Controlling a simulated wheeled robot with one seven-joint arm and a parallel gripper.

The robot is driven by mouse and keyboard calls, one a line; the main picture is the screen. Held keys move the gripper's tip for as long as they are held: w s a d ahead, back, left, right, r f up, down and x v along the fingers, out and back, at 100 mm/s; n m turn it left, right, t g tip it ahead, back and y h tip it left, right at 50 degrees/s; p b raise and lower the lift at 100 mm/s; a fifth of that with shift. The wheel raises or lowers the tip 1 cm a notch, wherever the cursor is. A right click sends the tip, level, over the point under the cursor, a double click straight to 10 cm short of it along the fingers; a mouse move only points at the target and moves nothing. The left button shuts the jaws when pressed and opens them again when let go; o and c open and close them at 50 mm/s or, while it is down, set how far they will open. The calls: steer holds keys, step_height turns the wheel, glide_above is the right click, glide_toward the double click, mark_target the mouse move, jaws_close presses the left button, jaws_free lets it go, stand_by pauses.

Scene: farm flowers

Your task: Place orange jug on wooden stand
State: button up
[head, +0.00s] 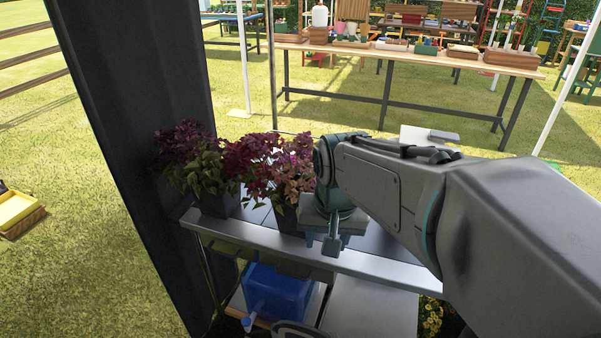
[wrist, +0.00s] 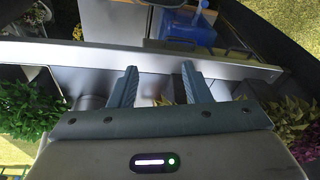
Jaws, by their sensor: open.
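I cannot make out an orange jug in either view. I cannot tell which thing is the wooden stand. My gripper (head: 324,241) is over the front edge of the metal table (head: 385,262), right of the potted flowers. In the wrist view my gripper (wrist: 159,82) has its two fingers apart with nothing held between them. The fingers point toward the table's edge rail (wrist: 225,66). My arm hides much of the table's right part in the head view.
Purple (head: 187,152) and pink (head: 298,165) potted flowers crowd the table's left. A blue container (head: 278,292) sits on the lower shelf below. A dark post (head: 140,130) stands left. A long wooden table (head: 440,58) with several items is farther back.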

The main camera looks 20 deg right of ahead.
steer(key=w+d+r+m+p, duration=0.1)
steer(key=w+d+r+m, duration=0.15)
steer(key=w, duration=0.25)
steer(key=w+d+r+m, duration=0.1)
steer(key=w+d+m, duration=0.1)
steer(key=w+m, duration=0.3)
steer(key=w+d+f+m+p, duration=0.1)
steer(key=w+d+f+m, duration=0.1)
steer(key=w+d+m, duration=0.2)
steer(key=w+d+f+m+g+p, duration=0.1)
steer(key=w+d+m, duration=0.3)
steer(key=w, duration=0.4)
steer(key=w+d+f+m+g+p, duration=0.1)
steer(key=w+d+f+m, duration=0.2)
steer(key=w, duration=0.4)
steer(key=shift+d+f+m, duration=0.15)
steer(key=shift+d+m, duration=0.7)
steer(key=shift+m, duration=0.3)
steer(key=shift+d+f, duration=0.15)
steer(key=shift+f, duration=0.15)
step_height(320, 180, down, 8)
steer(key=shift+r+p, duration=0.1)
steer(key=shift+p, duration=0.5)
steer(key=shift+s+f+p, duration=0.1)
steer(key=shift+f+p, duration=0.75)
steer(key=shift+f, duration=2)
jaws_close()
